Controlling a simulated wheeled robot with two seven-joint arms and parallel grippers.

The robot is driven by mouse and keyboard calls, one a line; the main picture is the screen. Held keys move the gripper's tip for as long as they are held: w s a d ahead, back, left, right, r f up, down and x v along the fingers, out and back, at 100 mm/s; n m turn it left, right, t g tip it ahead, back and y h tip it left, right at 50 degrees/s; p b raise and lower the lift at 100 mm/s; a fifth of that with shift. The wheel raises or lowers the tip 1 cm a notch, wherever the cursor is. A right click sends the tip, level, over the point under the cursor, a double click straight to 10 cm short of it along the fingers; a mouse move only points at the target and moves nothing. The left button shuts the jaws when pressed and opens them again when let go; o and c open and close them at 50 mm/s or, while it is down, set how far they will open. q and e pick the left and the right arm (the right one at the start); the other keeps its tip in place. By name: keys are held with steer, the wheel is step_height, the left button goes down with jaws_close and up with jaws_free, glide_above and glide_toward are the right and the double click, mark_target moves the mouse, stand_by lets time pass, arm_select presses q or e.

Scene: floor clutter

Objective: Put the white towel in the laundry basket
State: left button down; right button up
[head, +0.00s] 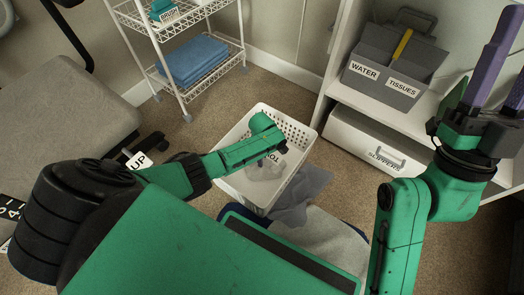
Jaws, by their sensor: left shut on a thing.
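The white laundry basket (233,183) stands on the carpet in the middle of the head view, with perforated walls. My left arm reaches over it from the left, and my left gripper (272,150) is above its inside. The fingers are hidden behind the hand. A pale, whitish cloth (264,172), seemingly the white towel, shows below the hand inside the basket outline. Whether it touches the bottom is unclear. My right gripper (506,62) is raised at the right edge, with its purple fingers apart and empty.
A grey cloth (302,194) lies against the basket's right front. A white wire cart (168,58) with a folded blue towel (192,60) stands behind. A shelf with a grey caddy (390,68) and a slippers box (372,146) is at right. A grey seat (62,115) is at left.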

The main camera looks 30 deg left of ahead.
arm_select(q)
steer(key=c, duration=0.7)
jaws_free()
steer(key=shift+o, duration=0.6)
steer(key=shift+r, duration=0.1)
